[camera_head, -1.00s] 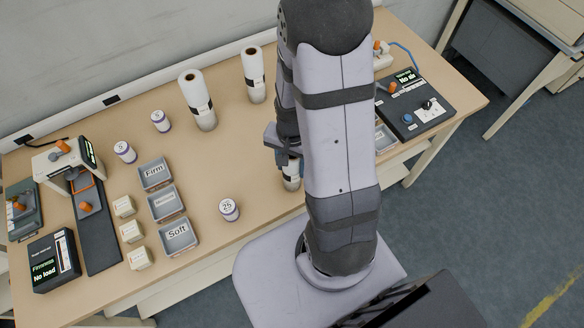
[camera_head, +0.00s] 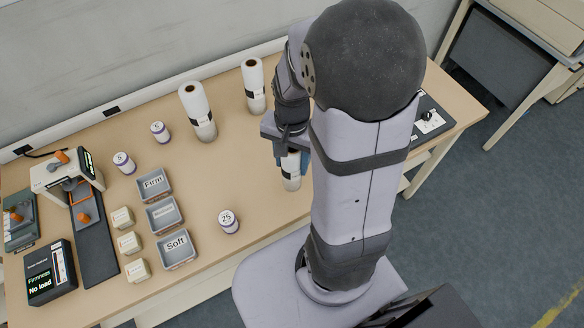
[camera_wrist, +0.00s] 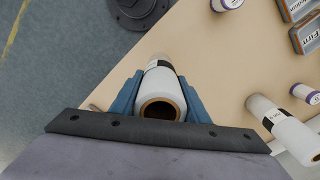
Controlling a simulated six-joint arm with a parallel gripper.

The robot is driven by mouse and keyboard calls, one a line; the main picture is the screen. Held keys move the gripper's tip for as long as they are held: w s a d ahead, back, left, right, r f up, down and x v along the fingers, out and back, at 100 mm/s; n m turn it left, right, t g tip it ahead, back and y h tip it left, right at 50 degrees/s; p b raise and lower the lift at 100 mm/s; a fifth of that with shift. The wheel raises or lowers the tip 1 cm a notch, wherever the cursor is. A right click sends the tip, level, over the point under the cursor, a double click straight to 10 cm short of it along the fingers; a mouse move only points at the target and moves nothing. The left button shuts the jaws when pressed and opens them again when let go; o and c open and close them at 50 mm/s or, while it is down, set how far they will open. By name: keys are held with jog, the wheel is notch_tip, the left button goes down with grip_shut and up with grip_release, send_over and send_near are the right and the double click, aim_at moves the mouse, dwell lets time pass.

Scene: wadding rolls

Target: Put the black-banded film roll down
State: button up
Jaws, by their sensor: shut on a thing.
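My gripper (camera_wrist: 158,92) is shut on a white film roll (camera_wrist: 161,80) with a dark band; its open core end faces the wrist camera. In the head view the held roll (camera_head: 291,173) hangs upright below my gripper (camera_head: 287,150), over the front right part of the table, partly hidden by the jaws. I cannot tell whether its lower end touches the tabletop. Two other white rolls with black bands stand upright farther back, a left one (camera_head: 199,112) and a right one (camera_head: 254,87).
Grey bins marked Firm (camera_head: 154,184), a middle one (camera_head: 163,214) and Soft (camera_head: 178,249) stand left on the table (camera_head: 255,180). A labelled 25 cylinder (camera_head: 229,221) stands left of the held roll. A firmness tester (camera_head: 50,272) is at far left. Bare tabletop lies around the roll.

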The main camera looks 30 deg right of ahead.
jog(key=shift+r, duration=1)
jog(key=shift+w+a+f, duration=0.1)
jog(key=shift+a, duration=0.15)
jog(key=w+a+f+n+b, duration=0.1)
jog(key=w+a+f+n, duration=0.15)
jog(key=a, duration=0.35)
jog(key=w+a+f+n+b, duration=0.2)
jog(key=a+f, duration=0.1)
jog(key=a, duration=0.2)
jog(key=w+a+r+m, duration=0.3)
jog(key=w+a+r, duration=0.3)
jog(key=w, duration=0.3)
jog(key=shift+w+a, duration=0.15)
jog(key=shift+a, duration=0.1)
